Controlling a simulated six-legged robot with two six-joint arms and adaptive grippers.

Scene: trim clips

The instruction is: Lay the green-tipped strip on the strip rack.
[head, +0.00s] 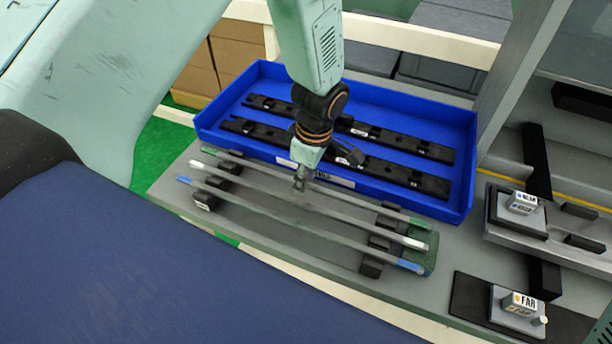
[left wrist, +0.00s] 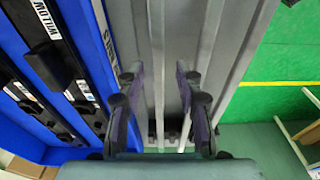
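The green-tipped strip (head: 350,201) is a long grey bar lying lengthwise on the grey bench, nearest the blue tray. A white-tipped strip (head: 345,221) and a blue-tipped strip (head: 340,243) lie parallel in front of it. The strips rest across dark support blocks (head: 370,267), which look like the strip rack. My left gripper (head: 300,184) points down over the strips near their middle. In the left wrist view the left gripper's fingers (left wrist: 158,75) are apart, with grey strips below and between them; I see nothing clamped. Contact cannot be told. My right gripper is not in view.
A blue tray (head: 465,150) holding several black labelled bars stands just behind the strips. A green block (head: 426,256) sits at the strips' right end. Labelled fixtures, one marked FAR (head: 518,308), stand on the right. A dark blue surface (head: 170,270) fills the lower left.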

